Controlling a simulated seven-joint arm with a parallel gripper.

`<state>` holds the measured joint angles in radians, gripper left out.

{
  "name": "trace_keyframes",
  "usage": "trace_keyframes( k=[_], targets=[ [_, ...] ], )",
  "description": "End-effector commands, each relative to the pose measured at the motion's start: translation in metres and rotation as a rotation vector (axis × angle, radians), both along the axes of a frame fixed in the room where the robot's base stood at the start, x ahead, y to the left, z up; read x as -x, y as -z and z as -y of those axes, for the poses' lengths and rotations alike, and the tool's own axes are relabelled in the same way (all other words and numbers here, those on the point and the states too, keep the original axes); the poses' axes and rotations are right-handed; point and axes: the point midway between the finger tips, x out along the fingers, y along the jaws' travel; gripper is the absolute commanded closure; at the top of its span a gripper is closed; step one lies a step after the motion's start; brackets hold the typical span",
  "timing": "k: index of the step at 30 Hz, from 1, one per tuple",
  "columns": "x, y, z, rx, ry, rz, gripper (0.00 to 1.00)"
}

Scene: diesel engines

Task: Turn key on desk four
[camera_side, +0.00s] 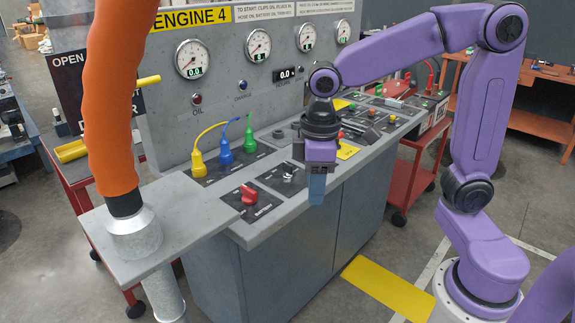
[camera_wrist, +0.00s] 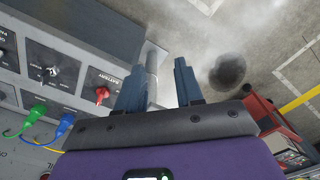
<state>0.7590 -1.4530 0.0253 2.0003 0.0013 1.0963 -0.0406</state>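The desk marked ENGINE 4 (camera_side: 192,17) has a grey sloped top. A small dark key switch (camera_side: 289,174) sits on a black panel near its front edge. What looks like the same switch shows at the left in the wrist view (camera_wrist: 50,72). My gripper (camera_side: 317,190) points down in front of the desk's front edge, to the right of the key switch and apart from it. In the wrist view my gripper (camera_wrist: 160,68) has its two fingers spread, with nothing held between them.
A red battery knob (camera_side: 249,195) sits left of the key; it also shows in the wrist view (camera_wrist: 102,93). Yellow, blue and green plugs (camera_side: 223,148) with cables stand behind. An orange hose (camera_side: 112,90) hangs at the left. A red cart (camera_side: 408,180) stands behind right.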

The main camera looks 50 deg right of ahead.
Motion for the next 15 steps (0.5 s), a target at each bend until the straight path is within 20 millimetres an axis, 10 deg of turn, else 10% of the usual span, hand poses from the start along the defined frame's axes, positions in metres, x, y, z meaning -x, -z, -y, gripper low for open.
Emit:
trace_keyframes(
  k=[15],
  targets=[
    [-0.201, -0.017, 0.092, 0.007, 0.46, -0.012, 0.64]
  ],
)
